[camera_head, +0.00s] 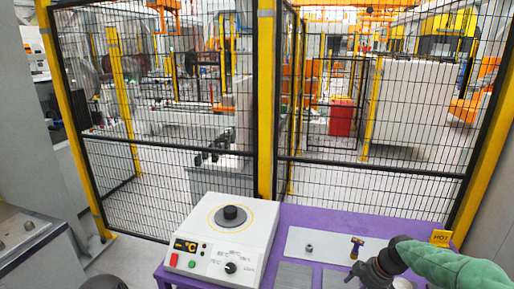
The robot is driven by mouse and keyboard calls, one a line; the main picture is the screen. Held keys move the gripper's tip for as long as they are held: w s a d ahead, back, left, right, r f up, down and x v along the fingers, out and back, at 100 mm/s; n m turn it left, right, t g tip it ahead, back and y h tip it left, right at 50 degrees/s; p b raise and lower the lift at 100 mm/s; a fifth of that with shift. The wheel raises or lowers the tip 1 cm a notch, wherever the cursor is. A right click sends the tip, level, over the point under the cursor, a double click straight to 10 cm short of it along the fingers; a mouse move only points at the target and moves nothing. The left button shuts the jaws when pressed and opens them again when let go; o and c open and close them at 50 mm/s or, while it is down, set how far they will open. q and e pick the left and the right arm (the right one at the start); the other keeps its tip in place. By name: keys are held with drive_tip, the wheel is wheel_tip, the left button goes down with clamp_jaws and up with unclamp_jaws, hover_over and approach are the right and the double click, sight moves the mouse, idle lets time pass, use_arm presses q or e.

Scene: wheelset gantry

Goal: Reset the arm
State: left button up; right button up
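My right arm, in a green sleeve, comes in from the right edge of the head view. Its dark gripper (360,277) hangs low over the purple table (300,217), at the front of a light plate. The fingers are small and dark, and I cannot tell whether they are open or shut. No held object can be made out. My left gripper is not in view.
A white heater unit (210,258) with dial, display and buttons stands on the table's left. A small metal part (309,248) and a brass-and-dark piece (356,246) are on the light plate (331,241). A yellow HOT sign (441,237) stands at right. Mesh fencing (370,175) closes off the back.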

drive_tip(key=s+a+f+m+g, duration=0.1)
drive_tip(key=s+a+f+m, duration=0.35)
drive_tip(key=f, duration=0.65)
drive_tip(key=s+a+f+m, duration=0.2)
drive_tip(key=s+a+f, duration=0.3)
drive_tip(key=a+f, duration=0.45)
drive_tip(key=s+a+f+m, duration=0.2)
drive_tip(key=s+f, duration=0.3)
drive_tip(key=s, duration=0.3)
drive_tip(key=s+a+f+m+g, duration=0.1)
drive_tip(key=s+a+f+m, duration=0.2)
drive_tip(key=s, duration=0.5)
drive_tip(key=shift+s+a+f, duration=0.25)
drive_tip(key=shift+a+f, duration=0.4)
drive_tip(key=shift+f, duration=0.3)
